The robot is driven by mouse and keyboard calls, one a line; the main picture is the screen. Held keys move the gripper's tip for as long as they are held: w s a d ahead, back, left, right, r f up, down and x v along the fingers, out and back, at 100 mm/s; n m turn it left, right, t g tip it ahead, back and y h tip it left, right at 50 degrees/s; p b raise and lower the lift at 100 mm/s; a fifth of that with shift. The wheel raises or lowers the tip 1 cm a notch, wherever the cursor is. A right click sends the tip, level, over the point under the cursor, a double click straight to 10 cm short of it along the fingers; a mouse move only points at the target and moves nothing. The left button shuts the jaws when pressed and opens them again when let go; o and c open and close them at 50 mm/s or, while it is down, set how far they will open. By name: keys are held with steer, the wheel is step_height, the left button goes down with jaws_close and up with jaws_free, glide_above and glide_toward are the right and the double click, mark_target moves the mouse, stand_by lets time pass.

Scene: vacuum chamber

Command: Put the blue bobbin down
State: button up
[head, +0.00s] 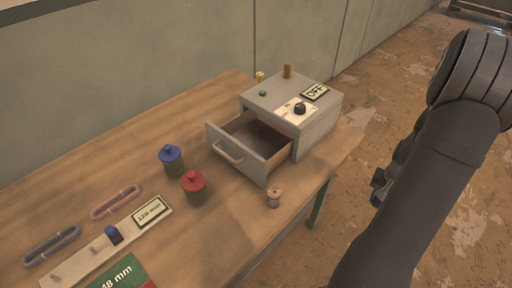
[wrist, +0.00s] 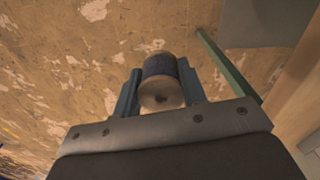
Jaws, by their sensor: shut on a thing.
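In the wrist view my gripper (wrist: 159,78) is shut on the blue bobbin (wrist: 160,66), a spool with dark blue winding and a pale wooden end facing the camera. One finger lies on each side of it. The bobbin is in the air with bare floor behind it. In the head view my gripper (head: 379,188) is mostly hidden behind my arm, off the table's right side, and the held bobbin cannot be made out. The wooden table (head: 230,240) stands to the left.
A grey box (head: 322,122) with its drawer (head: 236,158) open stands at the table's back right. A small pale spool (head: 273,197) stands near the right edge. Blue-lidded (head: 172,160) and red-lidded (head: 193,187) jars stand mid-table. A gauge rail (head: 85,258) lies front left.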

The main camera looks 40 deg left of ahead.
steer(key=w+d+f+m, duration=0.2)
steer(key=d+f, duration=0.1)
steer(key=d, duration=0.3)
steer(key=w+a+r+n, duration=0.1)
steer(key=w+a+r, duration=0.1)
steer(key=a+r, duration=0.55)
steer(key=w+a+r+n, duration=0.15)
steer(key=a+r, duration=0.25)
steer(key=a, duration=0.6)
steer(key=s+a+r+n, duration=0.1)
steer(key=s+a+r, duration=0.1)
steer(key=a+r, duration=0.3)
steer(key=s+a+r, duration=0.3)
steer(key=a+r, duration=0.2)
steer(key=a, duration=0.3)
steer(key=s+a+r+n, duration=0.1)
steer(key=s+a+r, duration=0.1)
steer(key=a+r, duration=0.3)
steer(key=shift+s+a+n, duration=0.15)
steer(key=shift+a+n, duration=0.2)
steer(key=shift+a, duration=0.7)
steer(key=s+a+f, duration=0.1)
steer(key=s+a, duration=0.4)
glide_above(261, 152)
steer(key=shift+n, duration=0.4)
step_height(261, 152, down, 12)
steer(key=shift+r, duration=0.1)
steer(key=shift+f, duration=2.35)
steer(key=shift+f, duration=0.1)
